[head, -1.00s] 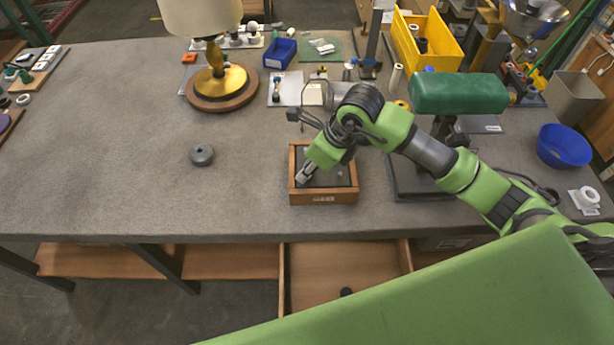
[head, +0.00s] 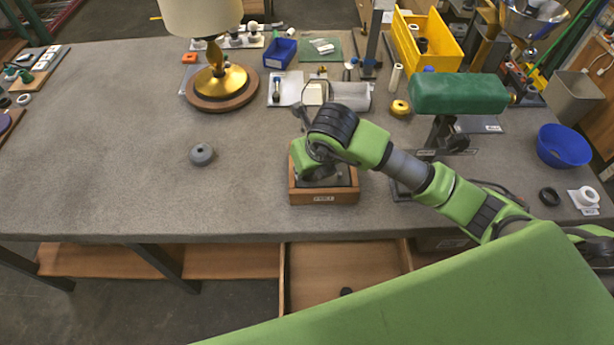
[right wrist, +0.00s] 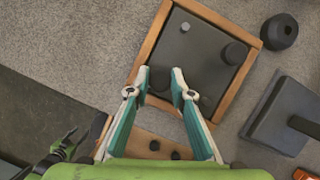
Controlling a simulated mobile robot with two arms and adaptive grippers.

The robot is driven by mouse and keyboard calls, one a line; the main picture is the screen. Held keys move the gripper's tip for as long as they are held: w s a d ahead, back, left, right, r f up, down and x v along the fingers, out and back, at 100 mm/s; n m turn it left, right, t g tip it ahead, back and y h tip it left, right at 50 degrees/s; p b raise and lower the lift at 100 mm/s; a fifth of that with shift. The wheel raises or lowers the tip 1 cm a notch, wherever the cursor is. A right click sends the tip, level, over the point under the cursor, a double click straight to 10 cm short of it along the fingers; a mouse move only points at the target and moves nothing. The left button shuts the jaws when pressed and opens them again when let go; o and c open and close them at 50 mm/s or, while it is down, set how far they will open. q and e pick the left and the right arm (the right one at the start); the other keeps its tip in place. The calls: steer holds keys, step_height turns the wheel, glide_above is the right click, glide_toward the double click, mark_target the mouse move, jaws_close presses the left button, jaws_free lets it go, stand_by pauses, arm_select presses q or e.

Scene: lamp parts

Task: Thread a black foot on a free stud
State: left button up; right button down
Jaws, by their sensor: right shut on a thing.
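A square dark plate (right wrist: 203,50) lies inside a wooden-framed box, also seen in the head view (head: 323,198). In the right wrist view, one bare light-grey stud (right wrist: 184,27) stands near the plate's top corner. A black foot (right wrist: 235,53) sits near its right corner. My right gripper (right wrist: 162,82) is over the plate's left corner, shut on another black foot (right wrist: 159,80) between its fingertips. I cannot tell whether that foot touches a stud. In the head view my right wrist hides the fingers. My left gripper is not in view.
A grey round piece (head: 202,154) lies left of the box. The lamp (head: 222,85) stands behind it. A green cushion on a stand (head: 459,93) is at the right. A wooden drawer (head: 345,260) is open below the table edge.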

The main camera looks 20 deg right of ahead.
steer(key=m, duration=0.2)
steer(key=f+m+h, duration=0.1)
steer(key=shift+s+a, duration=0.1)
steer(key=shift+s, duration=0.2)
steer(key=m+h, duration=0.1)
steer(key=m, duration=0.2)
steer(key=shift+a+m+g, duration=0.15)
steer(key=shift+m+g, duration=0.15)
steer(key=shift+g, duration=0.1)
steer(key=shift+w+m+h, duration=0.1)
steer(key=shift+m+h, duration=0.5)
steer(key=shift+m, duration=0.5)
steer(key=shift+m+g+b, duration=0.3)
steer(key=shift+m, duration=0.3)
steer(key=shift+r, duration=0.1)
